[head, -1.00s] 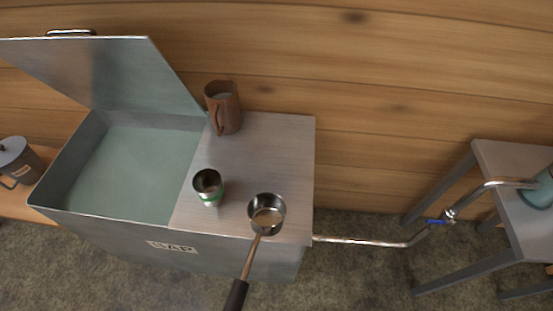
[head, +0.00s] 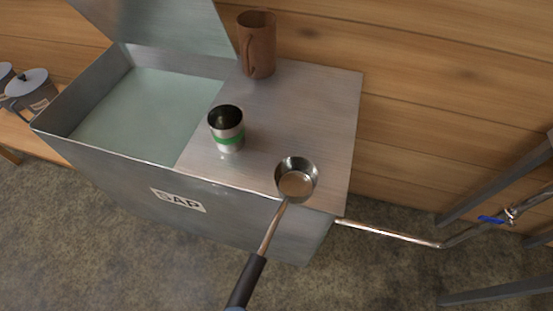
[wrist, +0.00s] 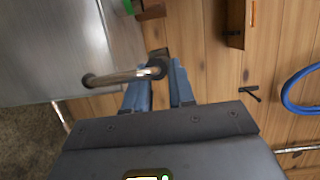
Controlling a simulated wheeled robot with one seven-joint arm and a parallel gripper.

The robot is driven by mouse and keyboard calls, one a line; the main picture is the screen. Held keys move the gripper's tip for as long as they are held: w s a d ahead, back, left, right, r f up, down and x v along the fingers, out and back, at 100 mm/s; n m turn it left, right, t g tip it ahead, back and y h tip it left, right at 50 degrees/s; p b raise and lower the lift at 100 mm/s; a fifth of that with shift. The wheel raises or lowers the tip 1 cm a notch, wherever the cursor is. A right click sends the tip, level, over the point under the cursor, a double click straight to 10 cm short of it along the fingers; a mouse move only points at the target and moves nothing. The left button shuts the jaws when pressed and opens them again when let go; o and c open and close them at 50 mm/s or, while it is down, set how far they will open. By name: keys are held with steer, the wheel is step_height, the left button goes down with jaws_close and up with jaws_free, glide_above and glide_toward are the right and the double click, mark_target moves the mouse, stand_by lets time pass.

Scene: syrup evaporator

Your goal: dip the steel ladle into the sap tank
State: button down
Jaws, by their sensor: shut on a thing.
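The steel ladle (head: 296,182) has a round bowl, a thin shaft and a dark grip. Its bowl appears over the front right part of the tank's flat top; I cannot tell the gap below it. My gripper (wrist: 158,70) has blue fingers and is shut on the ladle's grip; only a blue bit shows at the bottom of the head view. In the wrist view a bent metal rod with a dark end lies by the fingertips, and the bowl is not clear. The sap tank (head: 115,160) is grey metal, labelled SAP. Its left part is open, showing pale green liquid (head: 145,110).
A steel cup with a green band (head: 229,138) and a brown mug (head: 257,50) stand on the flat top, right of the opening. The raised lid (head: 165,25) leans behind the opening. A pipe (head: 390,233) leaves the tank's right side. Grey pots (head: 32,90) stand at left.

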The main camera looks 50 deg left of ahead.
step_height(320, 180, down, 12)
steer(key=t+y+b, duration=0.1)
steer(key=b, duration=1)
steer(key=shift+r+n+y, duration=0.2)
steer(key=shift+n+y, duration=0.2)
